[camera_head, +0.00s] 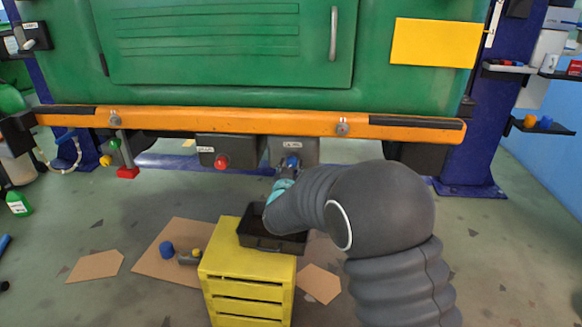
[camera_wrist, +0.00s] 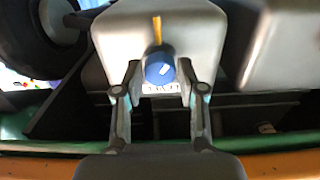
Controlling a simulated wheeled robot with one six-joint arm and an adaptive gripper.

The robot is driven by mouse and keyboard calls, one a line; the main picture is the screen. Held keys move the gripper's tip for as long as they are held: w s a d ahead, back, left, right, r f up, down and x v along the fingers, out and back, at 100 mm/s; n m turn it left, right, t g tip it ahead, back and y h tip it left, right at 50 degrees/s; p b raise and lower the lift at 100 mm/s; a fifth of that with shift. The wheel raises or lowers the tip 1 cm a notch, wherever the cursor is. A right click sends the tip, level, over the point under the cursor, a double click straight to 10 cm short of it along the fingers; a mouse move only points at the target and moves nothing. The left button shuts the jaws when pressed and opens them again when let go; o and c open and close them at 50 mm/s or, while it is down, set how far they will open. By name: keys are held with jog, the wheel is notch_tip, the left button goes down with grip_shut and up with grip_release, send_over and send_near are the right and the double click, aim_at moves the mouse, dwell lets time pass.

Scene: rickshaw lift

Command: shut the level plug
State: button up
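The level plug is a blue knob (camera_head: 292,162) on a grey box (camera_head: 305,146) with a small label, under the orange bumper. In the wrist view the blue knob (camera_wrist: 160,68) sits on the pale box face (camera_wrist: 190,30). It has a short, slightly tilted white mark, and an orange stripe (camera_wrist: 157,30) runs on the box beside it. My gripper (camera_wrist: 159,72) has one finger on each side of the knob, with narrow gaps that look clear. In the head view my gripper (camera_head: 284,180) is at the knob, partly hidden by my arm.
A second dark box with a red knob (camera_head: 222,162) hangs to the left. Below, a black tray (camera_head: 272,243) stands on a yellow crate (camera_head: 246,270). The orange bumper (camera_head: 250,122) runs just above. Cardboard (camera_head: 165,255) with small parts lies on the floor at left.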

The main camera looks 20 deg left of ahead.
grip_shut()
